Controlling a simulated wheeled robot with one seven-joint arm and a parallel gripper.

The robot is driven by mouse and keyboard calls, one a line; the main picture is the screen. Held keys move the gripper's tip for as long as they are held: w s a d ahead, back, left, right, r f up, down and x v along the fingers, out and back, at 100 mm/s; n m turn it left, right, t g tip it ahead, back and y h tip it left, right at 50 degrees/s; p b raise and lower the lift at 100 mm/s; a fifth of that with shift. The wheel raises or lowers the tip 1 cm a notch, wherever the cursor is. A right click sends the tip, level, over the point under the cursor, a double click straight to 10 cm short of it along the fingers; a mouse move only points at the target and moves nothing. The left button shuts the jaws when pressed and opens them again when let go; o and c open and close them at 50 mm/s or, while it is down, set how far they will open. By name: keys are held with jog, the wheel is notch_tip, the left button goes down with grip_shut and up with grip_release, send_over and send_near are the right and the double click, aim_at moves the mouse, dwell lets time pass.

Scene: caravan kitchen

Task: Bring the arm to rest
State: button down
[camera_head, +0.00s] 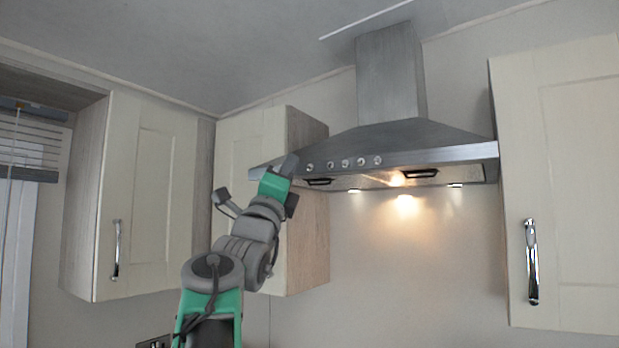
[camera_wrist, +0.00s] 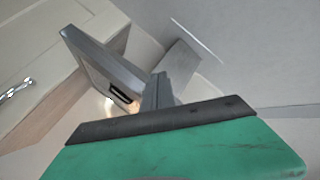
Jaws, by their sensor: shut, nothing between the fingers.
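My arm rises from the lower middle of the head view, bent upward, with its grey and green links showing. My gripper (camera_head: 289,164) is at its upper end, in front of the left end of the range hood (camera_head: 415,140). The fingers are shut and hold nothing. In the wrist view the shut fingers of my gripper (camera_wrist: 160,80) stick up past the green housing, with the hood (camera_wrist: 100,62) beyond them. I cannot tell how far the fingertips are from the hood.
A cream wall cupboard (camera_head: 145,190) hangs at the left and another (camera_head: 235,150) stands behind my arm. A third cupboard (camera_head: 565,190) hangs at the right. All visible doors look shut. The wall below the hood (camera_head: 400,270) is clear. A window blind (camera_head: 30,150) is at the far left.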

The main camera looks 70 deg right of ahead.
jog(key=shift+w+a, duration=0.1)
jog(key=shift+a, duration=0.7)
